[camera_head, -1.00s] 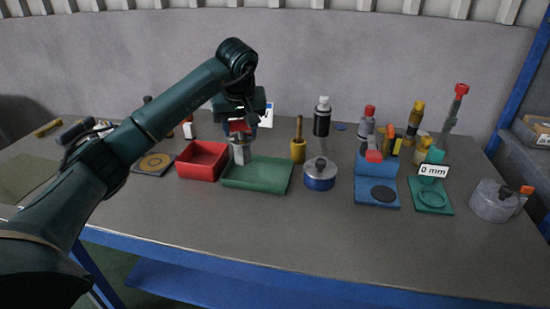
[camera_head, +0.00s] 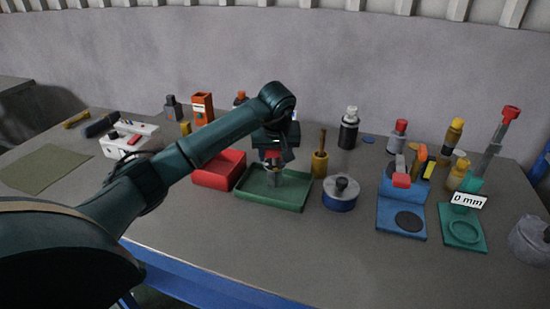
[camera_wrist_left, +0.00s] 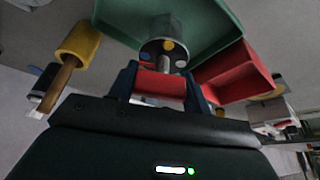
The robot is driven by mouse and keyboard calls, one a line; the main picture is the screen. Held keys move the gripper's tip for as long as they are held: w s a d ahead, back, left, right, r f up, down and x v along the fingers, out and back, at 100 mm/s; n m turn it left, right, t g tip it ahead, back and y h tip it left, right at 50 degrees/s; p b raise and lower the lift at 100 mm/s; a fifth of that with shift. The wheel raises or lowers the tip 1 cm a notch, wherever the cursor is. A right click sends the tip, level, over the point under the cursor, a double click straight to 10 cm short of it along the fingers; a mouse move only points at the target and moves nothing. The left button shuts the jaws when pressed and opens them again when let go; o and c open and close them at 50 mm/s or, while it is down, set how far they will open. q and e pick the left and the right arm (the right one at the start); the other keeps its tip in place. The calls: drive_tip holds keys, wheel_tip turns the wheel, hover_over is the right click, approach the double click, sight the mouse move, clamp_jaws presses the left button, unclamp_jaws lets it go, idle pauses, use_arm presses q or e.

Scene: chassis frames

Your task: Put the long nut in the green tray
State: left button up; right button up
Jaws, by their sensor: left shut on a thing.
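My left gripper (camera_head: 273,158) points down over the green tray (camera_head: 262,200). My right gripper is not in view.
A red bin (camera_head: 218,172) stands directly left of the tray. A yellow holder with a wooden handle (camera_head: 320,164) and a blue-grey round pot (camera_head: 341,195) stand close on its right. A blue stand (camera_head: 388,218) is further right. The table front is clear.

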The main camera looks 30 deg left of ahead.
use_arm(q)
drive_tip(key=shift+f, duration=0.75)
drive_tip(key=shift+f, duration=0.15)
drive_tip(key=o, duration=1.5)
drive_tip(key=v, duration=1.2)
drive_tip(key=shift+r, duration=0.2)
drive_tip(key=shift+w, duration=0.1)
